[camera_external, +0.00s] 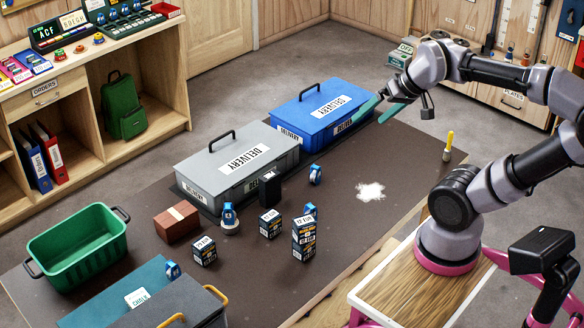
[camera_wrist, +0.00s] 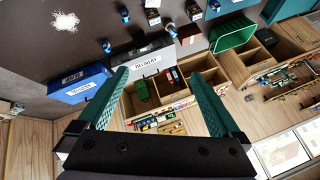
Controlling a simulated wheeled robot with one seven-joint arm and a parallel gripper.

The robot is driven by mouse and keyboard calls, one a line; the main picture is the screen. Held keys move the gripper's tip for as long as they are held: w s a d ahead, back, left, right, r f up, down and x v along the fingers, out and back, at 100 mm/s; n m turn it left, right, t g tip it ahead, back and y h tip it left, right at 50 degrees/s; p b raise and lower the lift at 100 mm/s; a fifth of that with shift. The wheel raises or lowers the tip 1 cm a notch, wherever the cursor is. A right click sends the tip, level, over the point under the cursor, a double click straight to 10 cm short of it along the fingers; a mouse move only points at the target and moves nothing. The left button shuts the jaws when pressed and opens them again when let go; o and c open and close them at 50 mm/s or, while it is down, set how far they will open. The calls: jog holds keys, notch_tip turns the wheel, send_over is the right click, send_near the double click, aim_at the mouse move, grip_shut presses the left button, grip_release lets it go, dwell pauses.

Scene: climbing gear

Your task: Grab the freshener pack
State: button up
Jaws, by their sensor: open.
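Several small dark boxes with white and orange labels stand on the dark table: a short box (camera_external: 204,251) at the front left, another short box (camera_external: 270,224), and a taller box or stack (camera_external: 304,240) to its right. Their print is too small to tell which is the freshener pack. In the wrist view, small dark items, one of them a dark box (camera_wrist: 193,10), show at the top edge. My gripper (camera_external: 380,110) is open and empty, raised near the right end of the blue delivery box (camera_external: 318,115). Its teal fingers (camera_wrist: 158,76) are spread in the wrist view.
A grey delivery box (camera_external: 235,165) stands behind the small boxes, beside a black item (camera_external: 270,188). A brown block (camera_external: 177,222), green crate (camera_external: 78,250) and blue-white devices (camera_external: 229,216) are nearby.

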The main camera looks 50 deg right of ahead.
aim_at(272, 177)
jog(key=w+d+f+t+h, duration=0.1)
jog(key=w+d+f+t, duration=0.1)
jog(key=w+f, duration=0.85)
jog(key=w+d+f+t+h, duration=0.15)
jog(key=w+f, duration=0.45)
jog(key=w, duration=0.9)
jog(key=w+a+f+n+t, duration=0.1)
jog(key=w+f+n, duration=0.1)
jog(key=f, duration=0.9)
jog(key=w+f+n+t, duration=0.1)
jog(key=f+n+t, duration=0.1)
jog(key=f, duration=0.9)
jog(key=x, duration=0.5)
jog(key=shift+w+a+f, duration=0.1)
jog(key=shift+a, duration=0.1)
jog(key=shift+r+x, duration=0.15)
jog(key=shift+x, duration=1.2)
jog(key=shift+r+x, duration=0.2)
jog(key=shift+x, duration=1.1)
jog(key=shift+w+a, duration=0.1)
jog(key=shift+w, duration=0.05)
grip_shut()
jog(key=shift+r, duration=0.1)
